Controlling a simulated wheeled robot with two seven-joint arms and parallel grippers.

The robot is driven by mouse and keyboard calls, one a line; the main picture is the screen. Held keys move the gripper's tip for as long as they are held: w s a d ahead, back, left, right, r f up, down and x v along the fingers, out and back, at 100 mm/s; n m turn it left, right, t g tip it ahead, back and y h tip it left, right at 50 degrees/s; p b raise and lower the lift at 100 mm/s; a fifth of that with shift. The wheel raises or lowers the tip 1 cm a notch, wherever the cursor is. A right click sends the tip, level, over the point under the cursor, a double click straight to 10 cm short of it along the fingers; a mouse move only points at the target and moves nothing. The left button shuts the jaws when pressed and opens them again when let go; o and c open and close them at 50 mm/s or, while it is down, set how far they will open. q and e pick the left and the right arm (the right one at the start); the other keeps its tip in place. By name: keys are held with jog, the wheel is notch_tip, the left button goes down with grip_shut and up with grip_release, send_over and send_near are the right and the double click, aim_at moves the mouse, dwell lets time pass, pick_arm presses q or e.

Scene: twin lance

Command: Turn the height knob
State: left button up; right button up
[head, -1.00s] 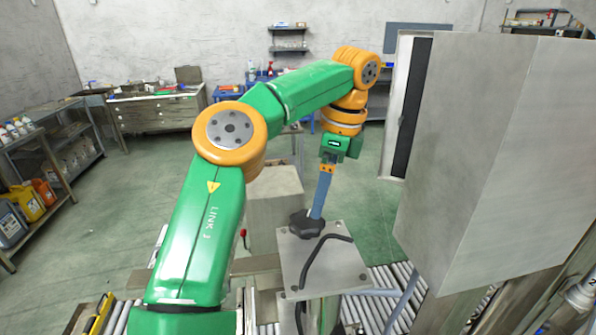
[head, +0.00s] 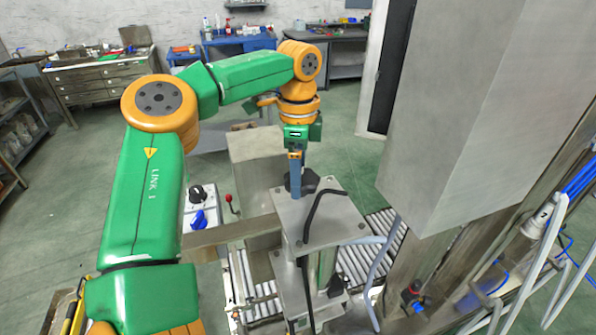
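The height knob (head: 309,181) is a dark lobed knob on top of a grey metal plate (head: 318,221). My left arm comes in from the left, and my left gripper (head: 295,182) points straight down at the knob. Its blue-grey fingers reach the knob's left part and overlap it in the picture. I cannot tell whether the fingers are closed on the knob, because they show edge-on as one narrow shape. My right gripper is not in view.
A black cable (head: 318,210) loops over the plate. A large grey box (head: 465,100) stands close on the right. A control box with a black knob and a blue knob (head: 199,218) and a red-tipped lever (head: 228,199) stand left. A roller conveyor (head: 375,258) runs below.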

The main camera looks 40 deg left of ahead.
pick_arm(q)
jog(key=shift+d, duration=0.1)
jog(key=c, duration=0.6)
jog(key=shift+n, duration=0.4)
